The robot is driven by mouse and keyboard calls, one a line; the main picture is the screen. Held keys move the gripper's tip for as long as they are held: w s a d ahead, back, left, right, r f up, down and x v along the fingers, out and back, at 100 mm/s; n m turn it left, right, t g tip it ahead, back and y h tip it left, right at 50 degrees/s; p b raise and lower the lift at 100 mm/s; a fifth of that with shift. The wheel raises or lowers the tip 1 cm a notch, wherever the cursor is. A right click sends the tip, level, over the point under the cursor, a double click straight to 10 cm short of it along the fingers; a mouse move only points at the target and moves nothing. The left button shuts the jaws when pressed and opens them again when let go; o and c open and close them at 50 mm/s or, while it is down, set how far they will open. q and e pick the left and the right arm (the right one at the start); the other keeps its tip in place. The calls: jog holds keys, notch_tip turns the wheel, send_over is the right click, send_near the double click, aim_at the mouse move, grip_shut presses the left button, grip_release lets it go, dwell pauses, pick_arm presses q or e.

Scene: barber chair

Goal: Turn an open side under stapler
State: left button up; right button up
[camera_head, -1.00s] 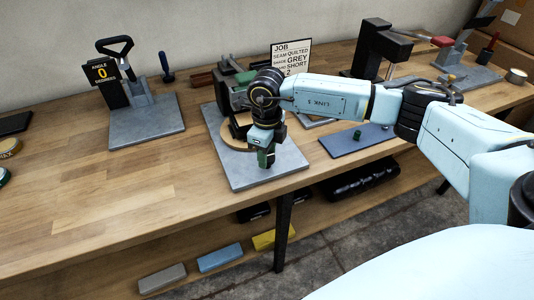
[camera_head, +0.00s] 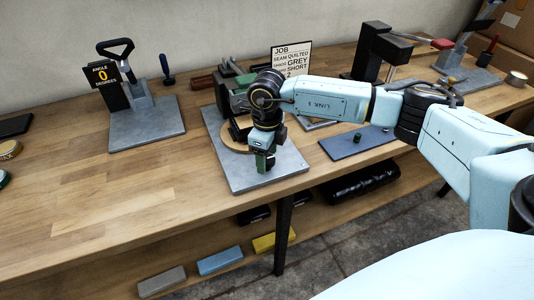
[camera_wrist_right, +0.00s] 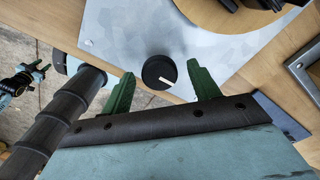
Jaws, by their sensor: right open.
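A grey base plate (camera_head: 262,176) stands at the table's front edge in the head view, with a round wooden disc (camera_head: 232,137) and dark machine parts behind my right arm. My arm hides much of this station, so I cannot make out the stapler or the open side clearly. My right gripper (camera_head: 264,163) points down over the plate's front. In the wrist view its green fingers (camera_wrist_right: 161,78) are open, one on each side of a round black knob (camera_wrist_right: 159,72) with a white mark. I see no clear contact. My left gripper (camera_wrist_right: 35,72) shows small at the left there, its fingers apart.
A lever station (camera_head: 135,85) with an angle sign reading 0 stands to the left. A job card (camera_head: 291,57) stands behind. A blue-grey mat (camera_head: 350,145) and a black press (camera_head: 378,50) are to the right. The table's left front is clear.

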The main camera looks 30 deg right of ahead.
jog(key=shift+r, duration=0.1)
notch_tip(320, 180, up, 13)
dwell(0.4)
jog(key=shift+r, duration=0.1)
